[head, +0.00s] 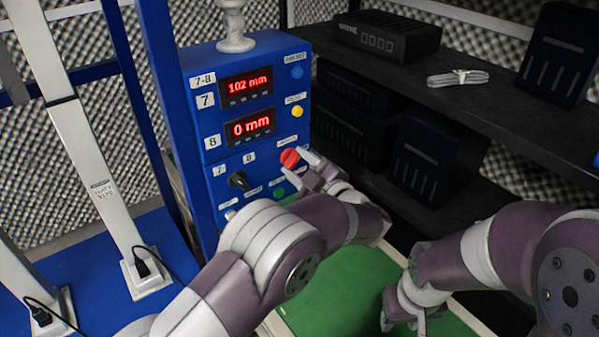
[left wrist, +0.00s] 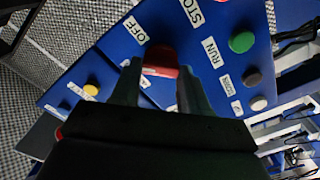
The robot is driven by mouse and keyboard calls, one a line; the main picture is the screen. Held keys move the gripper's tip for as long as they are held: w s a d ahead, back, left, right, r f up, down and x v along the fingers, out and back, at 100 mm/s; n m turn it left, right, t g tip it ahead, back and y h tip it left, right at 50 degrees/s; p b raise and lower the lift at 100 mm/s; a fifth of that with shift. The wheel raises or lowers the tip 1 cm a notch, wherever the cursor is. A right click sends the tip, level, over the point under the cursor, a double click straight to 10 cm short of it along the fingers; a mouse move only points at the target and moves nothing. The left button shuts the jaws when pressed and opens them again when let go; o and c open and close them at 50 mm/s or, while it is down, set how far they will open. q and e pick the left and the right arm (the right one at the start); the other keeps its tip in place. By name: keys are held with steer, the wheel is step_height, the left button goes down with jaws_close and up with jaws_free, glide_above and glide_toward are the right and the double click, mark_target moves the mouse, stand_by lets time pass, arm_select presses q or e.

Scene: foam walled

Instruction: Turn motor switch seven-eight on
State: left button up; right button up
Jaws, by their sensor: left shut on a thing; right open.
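The blue control box (head: 258,62) has a "7-8" label and two red displays reading 102 mm and 0 mm. A red switch handle (head: 289,158) is on its front at the lower right. My left gripper (head: 305,168) is at that handle. In the left wrist view its fingers are closed around the red switch handle (left wrist: 161,66), beside an "OFF" label (left wrist: 133,31); the fingers partly hide the handle and any other label there. My right gripper (head: 408,318) is open and empty at the lower right, away from the box.
A black knob (head: 238,180) and a green button (head: 278,192) are near the red handle. A yellow button (head: 297,111) is above it. Black shelves (head: 470,100) with dark boxes stand at the right. A green surface (head: 340,285) lies below my arms.

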arm_select(q)
steer(key=n+b, duration=0.2)
steer(key=f+n+b, duration=0.1)
steer(key=n+b, duration=0.2)
steer(key=shift+n, duration=0.3)
steer(key=n+b, duration=0.2)
steer(key=shift+r+b, duration=0.15)
steer(key=shift+b, duration=0.25)
steer(key=shift+r+n+b, duration=0.1)
steer(key=shift+n+b, duration=0.45)
steer(key=shift+n, duration=0.25)
steer(key=o, duration=1.1)
steer(key=shift+c, duration=0.2)
